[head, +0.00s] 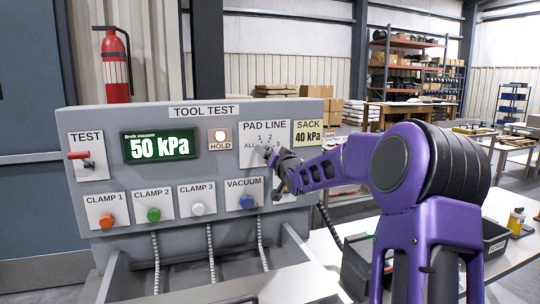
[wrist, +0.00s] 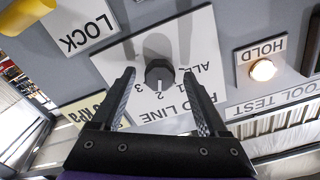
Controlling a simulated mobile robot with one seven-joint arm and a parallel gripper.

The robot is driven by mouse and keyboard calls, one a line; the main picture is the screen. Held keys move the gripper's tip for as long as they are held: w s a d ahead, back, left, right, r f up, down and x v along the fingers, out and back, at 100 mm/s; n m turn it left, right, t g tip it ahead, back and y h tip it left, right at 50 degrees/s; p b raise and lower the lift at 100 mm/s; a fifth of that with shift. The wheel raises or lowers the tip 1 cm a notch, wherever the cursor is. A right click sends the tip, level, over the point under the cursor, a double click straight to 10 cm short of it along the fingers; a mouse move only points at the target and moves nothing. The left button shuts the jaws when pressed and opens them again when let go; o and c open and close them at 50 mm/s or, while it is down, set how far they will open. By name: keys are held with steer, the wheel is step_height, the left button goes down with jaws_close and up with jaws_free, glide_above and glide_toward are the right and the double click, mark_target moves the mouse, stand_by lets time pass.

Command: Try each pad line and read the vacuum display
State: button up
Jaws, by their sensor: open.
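The grey tool test panel (head: 160,118) faces me. Its green vacuum display (head: 159,146) reads 50 kPa. The pad line plate (head: 256,131) is partly hidden by my gripper (head: 276,160). In the wrist view the plate shows upside down, with a dark round pad line knob (wrist: 159,72) whose white mark points to 2. My gripper (wrist: 159,84) is open, with one finger on each side of the knob; contact is not clear. The sack label (head: 308,133) reads 40 kPa.
A hold lamp (head: 220,136) glows pale; it also shows in the wrist view (wrist: 263,69). A red test lever (head: 80,155), orange, green and white clamp buttons (head: 153,214) and a blue vacuum button (head: 246,202) are on the panel. A table (head: 500,262) stands at right.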

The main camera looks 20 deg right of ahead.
steer(key=shift+s, duration=0.15)
steer(key=s, duration=1.7)
steer(key=shift+p, duration=0.45)
